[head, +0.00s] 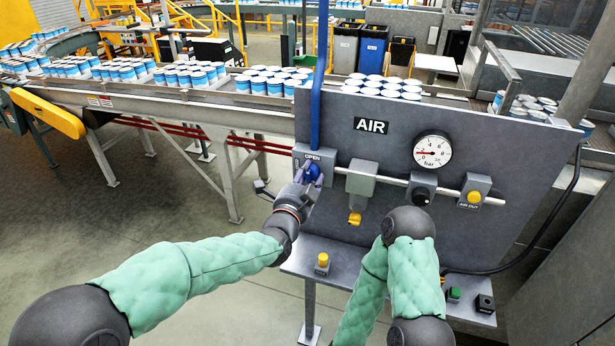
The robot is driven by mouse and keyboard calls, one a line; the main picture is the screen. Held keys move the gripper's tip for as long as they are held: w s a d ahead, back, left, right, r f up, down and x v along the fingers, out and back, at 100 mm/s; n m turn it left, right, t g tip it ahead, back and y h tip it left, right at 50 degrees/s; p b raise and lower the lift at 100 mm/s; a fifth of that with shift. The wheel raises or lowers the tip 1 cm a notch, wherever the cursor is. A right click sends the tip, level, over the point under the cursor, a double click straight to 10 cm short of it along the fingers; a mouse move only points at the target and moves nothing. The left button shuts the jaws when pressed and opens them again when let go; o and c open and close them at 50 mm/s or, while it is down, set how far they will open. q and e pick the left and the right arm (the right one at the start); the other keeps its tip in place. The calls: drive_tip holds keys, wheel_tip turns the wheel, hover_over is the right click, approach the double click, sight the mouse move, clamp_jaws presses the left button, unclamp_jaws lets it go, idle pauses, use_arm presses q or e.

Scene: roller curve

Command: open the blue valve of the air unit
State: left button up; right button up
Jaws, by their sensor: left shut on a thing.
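The grey air unit panel (480,235) stands upright in front of me, marked AIR. The blue valve (312,171) is at its upper left, on a grey plate with the word OPEN above it, below a vertical blue pipe (316,100). My left gripper (309,180) is shut on the valve's blue handle, and its fingers hide part of it, so the handle's exact angle is unclear. The round gauge (433,151) at the upper right has a red needle pointing left. My right arm is folded in front of the panel; its gripper is out of view.
A grey pipe runs right from the valve past a filter with a yellow drain (354,218), a black knob (420,195) and a yellow AIR OUT button (474,197). A shelf below carries a yellow button (322,260) and a green one (453,294). Conveyors with cans (190,76) stand behind.

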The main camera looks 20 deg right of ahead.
use_arm(q)
drive_tip(key=shift+d+r+m, duration=0.2)
drive_tip(key=shift+r+m, duration=0.2)
drive_tip(key=shift+r, duration=0.1)
drive_tip(key=o, duration=1.1)
drive_tip(key=shift+d, duration=0.1)
drive_tip(key=shift+o, duration=0.2)
drive_tip(key=shift+s+d+f, duration=0.1)
drive_tip(key=shift+a+f, duration=0.2)
drive_tip(key=shift+f, duration=0.05)
drive_tip(key=v, duration=1.2)
